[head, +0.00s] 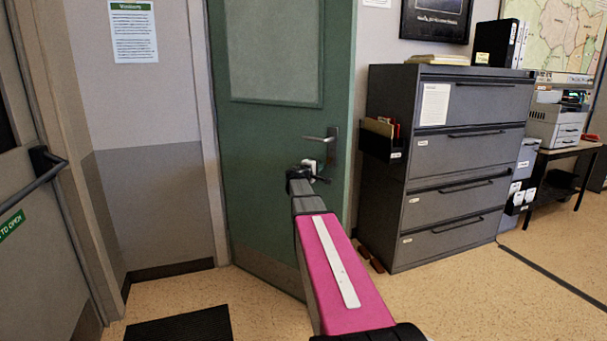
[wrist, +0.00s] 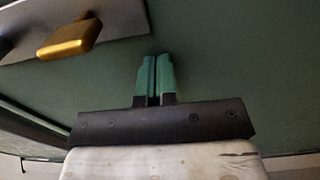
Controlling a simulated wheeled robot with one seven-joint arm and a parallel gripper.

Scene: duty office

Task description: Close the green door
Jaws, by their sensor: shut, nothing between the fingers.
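The green door (head: 270,140) stands ajar in the head view. Its left side is by the pale door frame and its free edge is swung out to the right, near the grey cabinet. It has a pale upper panel and a metal lever handle (head: 320,139) near the free edge. My gripper (head: 306,172) is in front of the door, just below the handle. In the wrist view my gripper's green fingertips (wrist: 156,75) are together and empty, pointing at the green door face (wrist: 220,50). The brass-coloured handle (wrist: 72,38) shows at upper left. I cannot tell whether the fingertips touch the door.
A grey filing cabinet (head: 460,170) stands right of the door, with a black file holder (head: 381,142) on its side. Another door with a push bar (head: 45,175) is at the left. A dark mat (head: 182,325) lies on the open floor.

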